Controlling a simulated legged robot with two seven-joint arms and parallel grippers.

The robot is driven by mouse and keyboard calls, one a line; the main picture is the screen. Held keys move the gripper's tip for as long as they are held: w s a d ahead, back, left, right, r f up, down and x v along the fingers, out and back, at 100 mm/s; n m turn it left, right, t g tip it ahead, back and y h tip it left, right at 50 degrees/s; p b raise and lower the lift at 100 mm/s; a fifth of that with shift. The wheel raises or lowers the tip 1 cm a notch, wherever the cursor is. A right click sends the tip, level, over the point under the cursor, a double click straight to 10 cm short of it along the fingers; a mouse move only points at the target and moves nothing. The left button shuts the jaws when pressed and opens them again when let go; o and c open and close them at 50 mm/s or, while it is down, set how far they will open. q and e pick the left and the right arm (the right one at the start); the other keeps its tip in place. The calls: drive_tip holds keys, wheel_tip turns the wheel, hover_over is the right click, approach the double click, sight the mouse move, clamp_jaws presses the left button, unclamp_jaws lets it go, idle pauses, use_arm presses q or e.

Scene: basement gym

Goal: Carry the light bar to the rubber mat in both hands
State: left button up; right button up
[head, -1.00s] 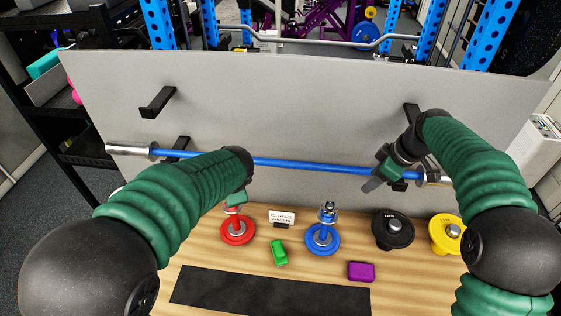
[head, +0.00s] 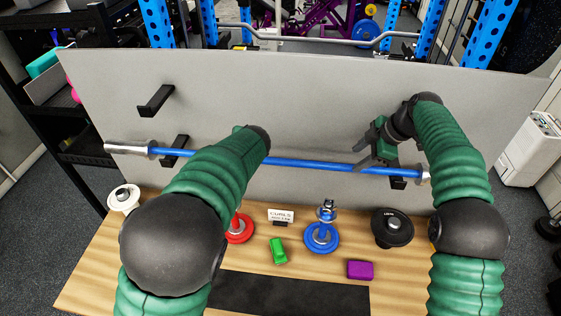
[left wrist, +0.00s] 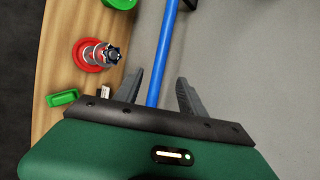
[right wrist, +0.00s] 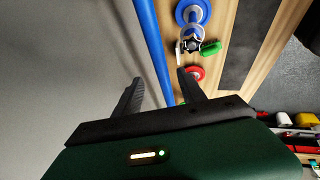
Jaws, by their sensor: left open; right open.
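The light bar (head: 307,163) is blue with silver ends and rests level on the lower hooks of the grey panel. My right gripper (head: 372,158) is open at the bar's right part; in the right wrist view the bar (right wrist: 150,40) runs between its open fingers (right wrist: 160,78). My left gripper is hidden behind its forearm in the head view. In the left wrist view its fingers (left wrist: 159,80) are open, with the bar (left wrist: 166,45) running between them. Neither gripper is closed on it. The black rubber mat (head: 290,294) lies on the wooden table, its left part hidden by my left arm.
On the table (head: 85,278) stand red (head: 240,229), blue (head: 322,238), black (head: 392,228) and white (head: 123,197) weights. A green block (head: 278,250), a purple block (head: 360,270) and a small sign (head: 281,216) lie between bar and mat. An upper hook (head: 156,100) juts from the panel.

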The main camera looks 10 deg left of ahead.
sight(347, 165)
use_arm(q)
drive_tip(key=x, duration=1.1)
drive_tip(key=shift+w+a+f, duration=0.15)
drive_tip(key=shift+a+f, duration=0.05)
drive_tip(key=shift+a, duration=0.1)
use_arm(e)
drive_tip(key=x, duration=0.8)
drive_tip(key=shift+a, duration=0.2)
use_arm(q)
drive_tip(key=shift+d+r, duration=0.1)
drive_tip(key=shift+d, duration=0.05)
use_arm(e)
drive_tip(key=shift+d, duration=0.15)
use_arm(q)
drive_tip(key=shift+d, duration=0.1)
drive_tip(key=shift+c, duration=0.7)
use_arm(e)
drive_tip(key=shift+d, duration=0.1)
drive_tip(key=shift+c, duration=0.7)
use_arm(q)
clamp_jaws()
use_arm(e)
drive_tip(key=shift+s, duration=0.1)
clamp_jaws()
use_arm(q)
drive_tip(key=shift+r, duration=0.1)
